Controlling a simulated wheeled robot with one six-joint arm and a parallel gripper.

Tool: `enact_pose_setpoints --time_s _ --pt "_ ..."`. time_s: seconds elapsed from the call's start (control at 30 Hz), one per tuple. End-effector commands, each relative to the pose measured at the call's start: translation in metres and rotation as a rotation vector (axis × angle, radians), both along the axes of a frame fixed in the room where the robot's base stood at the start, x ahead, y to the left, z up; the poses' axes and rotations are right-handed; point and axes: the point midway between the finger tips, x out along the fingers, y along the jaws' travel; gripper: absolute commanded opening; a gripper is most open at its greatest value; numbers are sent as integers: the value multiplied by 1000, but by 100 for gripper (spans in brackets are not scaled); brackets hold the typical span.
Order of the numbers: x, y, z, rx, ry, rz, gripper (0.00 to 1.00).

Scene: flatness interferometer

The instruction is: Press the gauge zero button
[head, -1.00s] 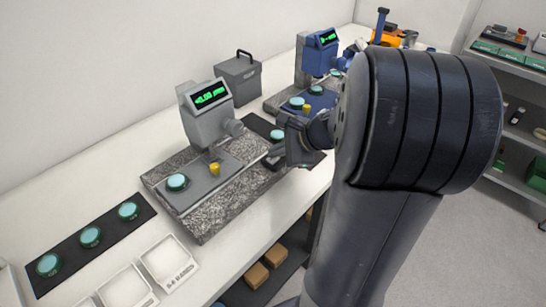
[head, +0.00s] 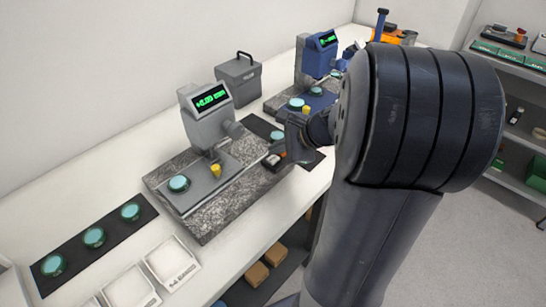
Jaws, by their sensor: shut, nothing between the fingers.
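The grey gauge (head: 208,115) stands on a speckled stone base (head: 228,208), with a lit green readout (head: 210,98) whose digits are too small to read surely. A yellow knob-like piece (head: 215,171) and a teal disc (head: 179,184) sit on its grey plate. A blue gauge (head: 318,56) stands behind, with its own yellow piece (head: 306,111). I cannot tell for sure which part is the zero button. My gripper (head: 291,154) is shut and empty, right of the grey gauge, over the dark mat between the two gauges. It appears apart from both yellow pieces. My arm hides part of the blue gauge's station.
A dark mat (head: 72,247) with three teal discs lies at front left, beside white trays (head: 172,263). A grey case (head: 239,80) stands against the wall. Shelves (head: 515,118) stand at right.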

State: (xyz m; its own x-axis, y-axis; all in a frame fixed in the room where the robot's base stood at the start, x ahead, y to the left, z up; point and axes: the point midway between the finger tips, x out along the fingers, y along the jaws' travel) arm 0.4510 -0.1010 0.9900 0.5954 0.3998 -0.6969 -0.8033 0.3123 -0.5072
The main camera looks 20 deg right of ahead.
Motion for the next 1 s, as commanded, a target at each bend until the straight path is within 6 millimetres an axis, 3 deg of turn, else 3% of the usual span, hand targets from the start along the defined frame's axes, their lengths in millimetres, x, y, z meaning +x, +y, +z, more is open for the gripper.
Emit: enact_pose_setpoints --time_s 0.57,1.0 --pt "0 0 50 -1 -1 0 0" --pt "0 0 50 0 0 0 0"
